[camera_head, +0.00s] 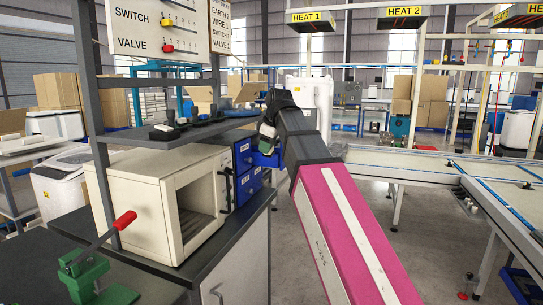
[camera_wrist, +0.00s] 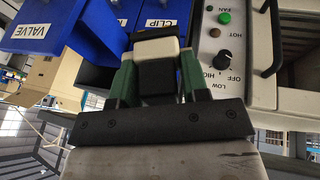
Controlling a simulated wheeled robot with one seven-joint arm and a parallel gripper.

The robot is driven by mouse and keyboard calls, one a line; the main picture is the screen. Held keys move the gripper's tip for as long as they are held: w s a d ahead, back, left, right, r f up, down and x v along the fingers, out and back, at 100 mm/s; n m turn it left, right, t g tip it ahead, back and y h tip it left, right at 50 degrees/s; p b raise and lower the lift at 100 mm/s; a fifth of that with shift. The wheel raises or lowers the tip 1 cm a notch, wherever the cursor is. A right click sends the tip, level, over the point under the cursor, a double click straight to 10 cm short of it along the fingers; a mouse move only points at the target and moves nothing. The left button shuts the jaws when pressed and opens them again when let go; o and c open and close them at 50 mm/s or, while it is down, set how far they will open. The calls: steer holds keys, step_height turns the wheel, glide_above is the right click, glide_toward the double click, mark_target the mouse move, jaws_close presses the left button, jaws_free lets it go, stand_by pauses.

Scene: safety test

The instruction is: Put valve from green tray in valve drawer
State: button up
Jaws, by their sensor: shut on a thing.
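My gripper (camera_wrist: 158,85) is shut on a small dark piece with a pale face, which I take to be the valve (camera_wrist: 157,48). In the head view my gripper (camera_head: 267,135) is beside the blue drawer cabinet (camera_head: 242,155), and the held piece is hard to make out. The valve drawer (camera_wrist: 40,30), blue with a VALVE label, juts out at the upper left of the wrist view and looks pulled open. In the head view a blue drawer (camera_head: 265,159) juts out under my gripper. I cannot see a green tray.
The clip drawer (camera_wrist: 165,12) is above the held piece in the wrist view. A cream oven (camera_head: 160,200) with knobs stands left of the cabinet, under a dark shelf (camera_head: 185,130) holding small parts. A conveyor (camera_head: 420,172) lies right.

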steer(key=w+f, duration=0.1)
steer(key=w, duration=0.4)
steer(key=w+d+f, duration=0.1)
steer(key=w, duration=0.5)
steer(key=w+d+f, duration=0.1)
steer(key=w+f, duration=0.1)
steer(key=w, duration=0.4)
steer(key=shift+w, duration=0.2)
steer(key=shift+d+x, duration=0.25)
steer(key=shift+x, duration=0.8)
steer(key=shift+w, duration=0.15)
steer(key=shift+w+r+g, duration=0.15)
steer(key=shift+w+g, duration=0.05)
steer(key=shift+g, duration=1.2)
steer(key=shift+s+f, duration=0.15)
steer(key=shift+f, duration=1.3)
steer(key=shift+f, duration=0.1)
steer(key=o, duration=1)
